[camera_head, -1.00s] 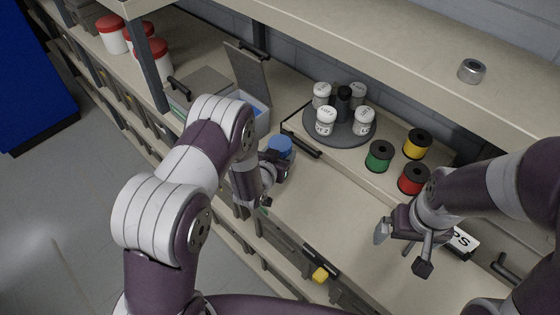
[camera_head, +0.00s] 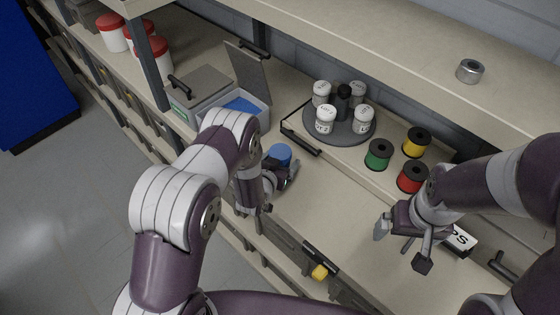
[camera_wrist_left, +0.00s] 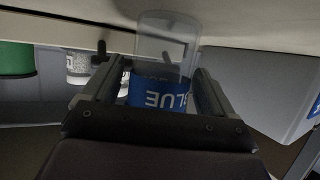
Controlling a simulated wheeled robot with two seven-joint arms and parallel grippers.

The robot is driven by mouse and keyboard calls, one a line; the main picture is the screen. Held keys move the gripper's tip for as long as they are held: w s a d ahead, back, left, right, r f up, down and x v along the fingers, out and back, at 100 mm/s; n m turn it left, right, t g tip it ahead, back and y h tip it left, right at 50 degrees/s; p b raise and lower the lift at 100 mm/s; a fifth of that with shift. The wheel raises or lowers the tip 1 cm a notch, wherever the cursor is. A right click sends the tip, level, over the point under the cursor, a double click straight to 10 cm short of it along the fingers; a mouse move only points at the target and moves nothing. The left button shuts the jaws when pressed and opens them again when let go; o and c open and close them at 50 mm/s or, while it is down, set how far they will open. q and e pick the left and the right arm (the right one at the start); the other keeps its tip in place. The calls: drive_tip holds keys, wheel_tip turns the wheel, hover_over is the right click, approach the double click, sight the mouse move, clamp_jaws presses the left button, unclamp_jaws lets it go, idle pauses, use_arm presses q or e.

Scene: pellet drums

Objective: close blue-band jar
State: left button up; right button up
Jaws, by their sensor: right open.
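The blue-band jar shows in the head view as a small blue shape (camera_head: 279,153) at the counter's front, partly hidden by my left gripper (camera_head: 279,188). In the left wrist view the jar (camera_wrist_left: 158,92) has a clear part and a blue band with the word BLUE upside down. It stands between the two fingers of my left gripper (camera_wrist_left: 158,85), which look spread apart with the jar between them. I cannot tell if either finger touches it. My right gripper (camera_head: 402,247) is open and empty over the counter at the right, near a white label.
A grey bin (camera_head: 240,108) with a raised lid and blue contents is behind the left arm. Several white jars stand on a round dark tray (camera_head: 340,130). Green (camera_head: 379,153), yellow (camera_head: 417,141) and red (camera_head: 412,177) spools stand right of it. Red-lidded jars (camera_head: 153,55) stand far left.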

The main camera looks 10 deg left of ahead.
use_arm(q)
drive_tip(key=shift+r+p, duration=0.35)
drive_tip(key=shift+r, duration=0.05)
drive_tip(key=b+v, duration=0.2)
drive_tip(key=v, duration=1)
drive_tip(key=shift+f, duration=0.1)
drive_tip(key=s+a+r+n+g+y, duration=0.1)
drive_tip(key=s+a+r+g, duration=0.1)
drive_tip(key=s+r+g, duration=0.3)
drive_tip(key=s+a+r+n+g+y, duration=0.1)
drive_tip(key=s+a+r+g, duration=0.1)
drive_tip(key=s+r+g, duration=0.4)
drive_tip(key=s+g, duration=0.1)
drive_tip(key=s, duration=0.3)
drive_tip(key=shift+s+a+y, duration=0.25)
drive_tip(key=shift+a+y, duration=0.05)
drive_tip(key=shift+a, duration=0.1)
